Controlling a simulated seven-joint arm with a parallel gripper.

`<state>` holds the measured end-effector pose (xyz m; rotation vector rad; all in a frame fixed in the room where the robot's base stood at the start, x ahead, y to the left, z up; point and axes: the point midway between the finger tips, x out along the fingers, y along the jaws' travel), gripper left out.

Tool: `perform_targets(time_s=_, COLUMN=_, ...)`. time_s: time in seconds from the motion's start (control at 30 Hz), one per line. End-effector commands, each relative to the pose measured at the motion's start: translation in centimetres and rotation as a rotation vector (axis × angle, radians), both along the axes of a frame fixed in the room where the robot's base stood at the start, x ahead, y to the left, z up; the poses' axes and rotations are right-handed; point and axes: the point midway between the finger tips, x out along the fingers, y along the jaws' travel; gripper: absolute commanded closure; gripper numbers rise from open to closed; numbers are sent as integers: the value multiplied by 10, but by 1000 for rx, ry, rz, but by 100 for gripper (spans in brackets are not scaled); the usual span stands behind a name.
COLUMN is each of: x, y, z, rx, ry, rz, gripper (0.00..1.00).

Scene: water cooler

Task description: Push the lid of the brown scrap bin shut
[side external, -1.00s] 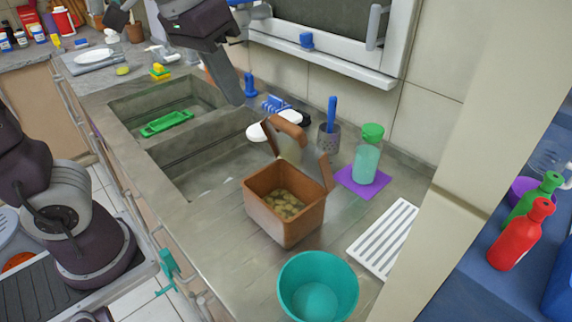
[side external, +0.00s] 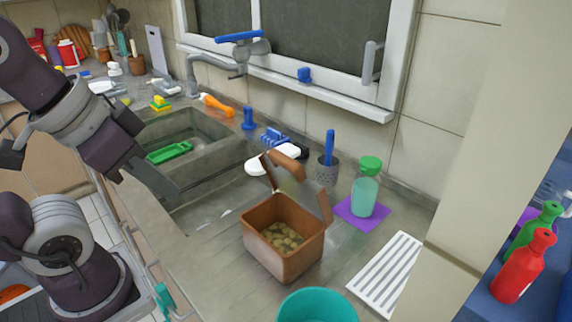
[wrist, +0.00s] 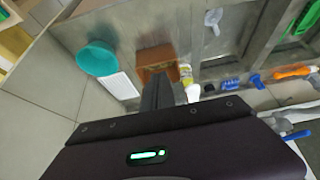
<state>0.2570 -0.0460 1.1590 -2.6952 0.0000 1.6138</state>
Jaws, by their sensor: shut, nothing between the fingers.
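The brown scrap bin (side external: 277,262) stands on the counter to the right of the sink, with pale brown scraps in it. Its lid (side external: 290,180) is up, standing steeply at the back of the bin, so the top is open. My gripper (side external: 172,197) is shut and empty over the near side of the sink, left of the bin and apart from it. In the wrist view the bin (wrist: 156,56) lies beyond the fingertips of my gripper (wrist: 157,82), which cover part of it. I cannot make out the lid clearly there.
A teal bowl (side external: 318,306) stands in front of the bin. A white rack (side external: 386,275) lies at right. The sink (side external: 215,195) is open at left.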

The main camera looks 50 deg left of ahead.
Motion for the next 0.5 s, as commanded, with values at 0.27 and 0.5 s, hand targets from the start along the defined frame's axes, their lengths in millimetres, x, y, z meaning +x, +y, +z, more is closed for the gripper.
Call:
perform_targets(time_s=0.27, x=0, y=0, z=0, rx=0, ry=0, rz=0, gripper=100)
perform_targets(time_s=0.5, x=67, y=-3, z=63, rx=-10, ry=98, rz=-2, gripper=100)
